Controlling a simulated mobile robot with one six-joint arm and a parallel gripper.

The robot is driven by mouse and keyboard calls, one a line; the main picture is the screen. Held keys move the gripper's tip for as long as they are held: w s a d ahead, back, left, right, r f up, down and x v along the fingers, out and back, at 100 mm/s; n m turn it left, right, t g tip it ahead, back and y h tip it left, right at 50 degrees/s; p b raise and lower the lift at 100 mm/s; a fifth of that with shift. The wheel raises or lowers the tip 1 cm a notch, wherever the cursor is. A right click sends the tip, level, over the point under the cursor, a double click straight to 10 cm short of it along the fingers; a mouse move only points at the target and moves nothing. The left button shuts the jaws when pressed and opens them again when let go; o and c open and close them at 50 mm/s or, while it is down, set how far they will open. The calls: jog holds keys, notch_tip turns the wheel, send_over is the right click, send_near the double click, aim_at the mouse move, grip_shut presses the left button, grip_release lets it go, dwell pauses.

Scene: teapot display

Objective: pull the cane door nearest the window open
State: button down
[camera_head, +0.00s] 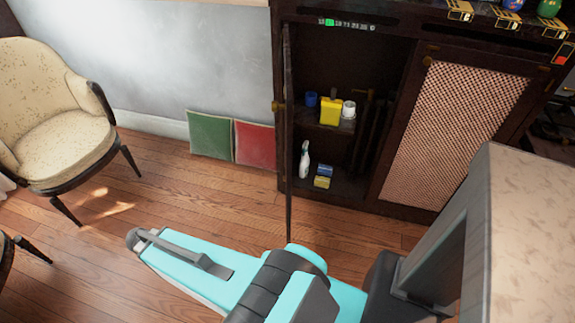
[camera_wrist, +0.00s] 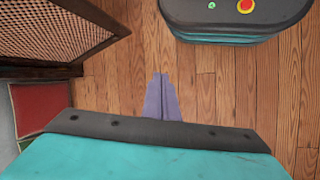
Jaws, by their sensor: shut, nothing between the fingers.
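The cabinet's left cane door (camera_head: 288,120) stands swung out, seen almost edge-on in the head view. Its cane panel and dark frame show at the upper left of the wrist view (camera_wrist: 55,32). The right cane door (camera_head: 455,125) is shut. My gripper (camera_wrist: 162,78) has its fingers together over bare floor, with nothing between them. It is apart from the door, to the right of it in the wrist view. The fingers cannot be made out in the head view.
The open compartment holds a yellow container (camera_head: 330,111), a white bottle (camera_head: 304,160) and small boxes. A green cushion (camera_head: 210,134) and a red cushion (camera_head: 255,144) lean on the wall left of the cabinet. An armchair (camera_head: 60,120) stands at the left, with clear wooden floor between.

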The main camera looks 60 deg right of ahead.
jog(key=s+a+r+n+g+y+p, duration=0.1)
jog(key=s+a+r+y+p, duration=0.1)
jog(key=s+a+p, duration=0.7)
jog(key=s+a+y, duration=0.1)
jog(key=s+a, duration=0.1)
jog(key=s, duration=0.4)
jog(key=shift+a+r+y, duration=0.3)
jog(key=shift+a, duration=0.1)
jog(key=shift+s+d, duration=0.1)
jog(key=shift+d, duration=0.05)
